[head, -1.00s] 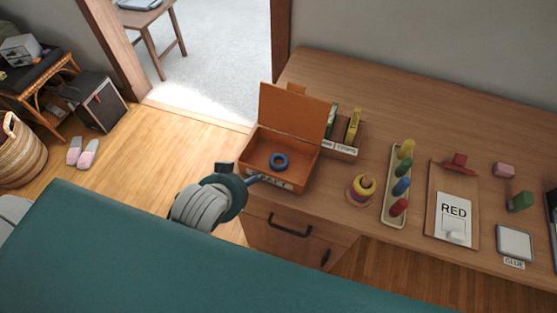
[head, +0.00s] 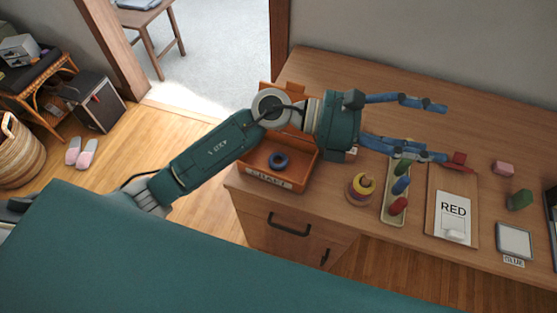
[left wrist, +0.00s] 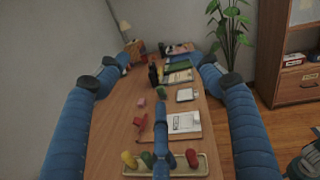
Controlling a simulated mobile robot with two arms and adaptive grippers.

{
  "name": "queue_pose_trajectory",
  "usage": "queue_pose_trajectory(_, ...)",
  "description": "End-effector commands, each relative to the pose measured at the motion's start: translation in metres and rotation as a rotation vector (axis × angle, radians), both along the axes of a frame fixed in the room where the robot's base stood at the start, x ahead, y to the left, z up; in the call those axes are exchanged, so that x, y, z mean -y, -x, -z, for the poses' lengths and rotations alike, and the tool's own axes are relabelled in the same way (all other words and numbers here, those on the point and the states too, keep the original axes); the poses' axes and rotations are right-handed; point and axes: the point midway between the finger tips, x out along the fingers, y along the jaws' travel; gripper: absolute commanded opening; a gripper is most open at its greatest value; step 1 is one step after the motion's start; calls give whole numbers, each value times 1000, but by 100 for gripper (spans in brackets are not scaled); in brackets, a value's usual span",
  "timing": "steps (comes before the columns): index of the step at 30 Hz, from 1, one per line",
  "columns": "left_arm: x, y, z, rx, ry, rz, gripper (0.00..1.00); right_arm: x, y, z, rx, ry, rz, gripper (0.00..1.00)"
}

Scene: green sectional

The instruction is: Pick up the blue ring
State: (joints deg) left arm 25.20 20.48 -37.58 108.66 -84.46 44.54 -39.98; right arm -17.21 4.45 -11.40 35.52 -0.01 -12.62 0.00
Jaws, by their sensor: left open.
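The blue ring (head: 278,160) lies flat inside the open wooden box (head: 262,177) at the left end of the desk in the head view. The box's lid stands up at the back, mostly hidden behind my left arm. My left gripper (head: 438,132) is open and empty, its blue fingers spread and pointing right, above the desk and well to the right of the ring. In the left wrist view its fingers (left wrist: 160,68) are spread wide over the desk, and the ring does not show there. My right gripper is in neither view.
The desk's back strip is clear.

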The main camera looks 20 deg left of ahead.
Motion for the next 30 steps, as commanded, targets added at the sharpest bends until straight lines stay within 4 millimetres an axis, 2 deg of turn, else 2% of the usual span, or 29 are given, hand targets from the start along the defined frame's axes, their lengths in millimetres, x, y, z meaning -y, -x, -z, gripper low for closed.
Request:
queue_pose_trajectory(1, -3, 1, 35, 102, -176, 70, 66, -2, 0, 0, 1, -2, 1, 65)
queue_pose_trajectory(2, -10, 1, 58, 156, -283, 110, 66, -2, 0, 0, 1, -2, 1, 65)
queue_pose_trajectory(3, -23, -1, 88, 220, -428, 166, 66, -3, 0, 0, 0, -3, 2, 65)
queue_pose_trajectory(4, -37, -4, 109, 263, -537, 207, 66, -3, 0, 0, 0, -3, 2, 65)
queue_pose_trajectory(5, -54, -9, 128, 300, -645, 245, 66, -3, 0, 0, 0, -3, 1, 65)
queue_pose_trajectory(6, -81, -17, 150, 338, -786, 294, 66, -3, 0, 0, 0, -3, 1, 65)
queue_pose_trajectory(7, -102, -24, 163, 359, -887, 326, 66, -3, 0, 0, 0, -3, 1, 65)
queue_pose_trajectory(9, -153, -39, 183, 386, -1100, 391, 66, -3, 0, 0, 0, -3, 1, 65)
queue_pose_trajectory(12, -217, -55, 192, 381, -1334, 459, 66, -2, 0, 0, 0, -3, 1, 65)
queue_pose_trajectory(15, -258, -64, 189, 361, -1477, 497, 66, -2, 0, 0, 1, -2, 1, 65)
queue_pose_trajectory(19, -278, -65, 193, 341, -1545, 518, 66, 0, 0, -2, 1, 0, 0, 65)
queue_pose_trajectory(27, -278, -65, 233, 339, -1544, 519, 66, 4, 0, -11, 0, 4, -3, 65)
queue_pose_trajectory(30, -279, -65, 241, 340, -1544, 518, 66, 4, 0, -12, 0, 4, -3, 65)
